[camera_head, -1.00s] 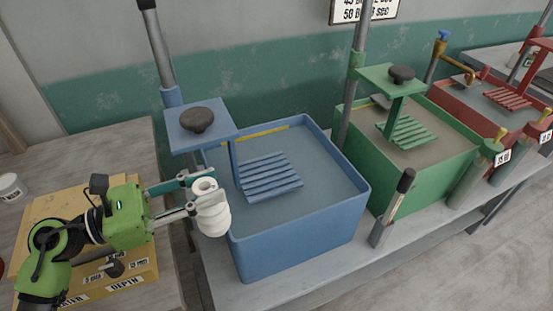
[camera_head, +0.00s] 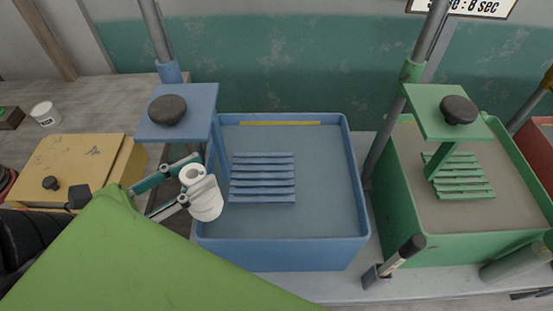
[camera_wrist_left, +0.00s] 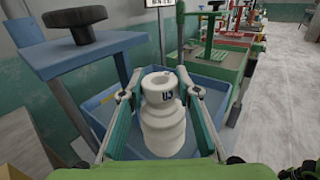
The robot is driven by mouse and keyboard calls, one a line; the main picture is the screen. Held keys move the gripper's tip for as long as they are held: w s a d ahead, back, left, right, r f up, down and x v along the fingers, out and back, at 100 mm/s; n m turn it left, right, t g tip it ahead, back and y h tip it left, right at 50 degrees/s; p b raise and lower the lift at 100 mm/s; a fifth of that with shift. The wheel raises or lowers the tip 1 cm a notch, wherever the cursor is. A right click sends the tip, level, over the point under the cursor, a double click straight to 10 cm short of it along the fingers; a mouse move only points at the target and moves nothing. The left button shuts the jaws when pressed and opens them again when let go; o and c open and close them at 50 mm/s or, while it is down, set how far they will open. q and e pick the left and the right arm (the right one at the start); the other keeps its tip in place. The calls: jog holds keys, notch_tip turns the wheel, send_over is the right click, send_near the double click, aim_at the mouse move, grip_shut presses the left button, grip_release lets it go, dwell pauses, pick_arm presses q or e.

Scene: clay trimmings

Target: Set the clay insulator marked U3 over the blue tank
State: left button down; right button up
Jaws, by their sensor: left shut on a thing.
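My left gripper (camera_head: 178,188) is shut on a white ribbed insulator (camera_head: 207,203) with a hole in its top. In the left wrist view the insulator (camera_wrist_left: 163,117) stands upright between the fingers and bears a dark mark that reads like U3. In the head view it overlaps the left wall of the blue tank (camera_head: 283,254), near the front left corner. The blue tank holds a slatted blue rack (camera_head: 262,178). A blue plate with a dark knob (camera_head: 167,110) stands over the tank's back left side. My right gripper is not in view.
A green tank (camera_head: 468,246) with its own rack and knobbed plate stands to the right, and a red one beyond it. A black-handled tool (camera_head: 402,258) stands between the tanks. A yellow box (camera_head: 68,165) sits at left on a table.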

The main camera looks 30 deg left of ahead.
pick_arm(q)
jog(key=f+p+x, duration=0.3)
jog(key=p+x, duration=0.2)
jog(key=x, duration=1.2)
jog(key=shift+w, duration=0.3)
jog(key=shift+f, duration=0.15)
jog(key=shift+f, duration=0.15)
jog(key=c, duration=1.8)
grip_release()
jog(key=shift+s, duration=0.1)
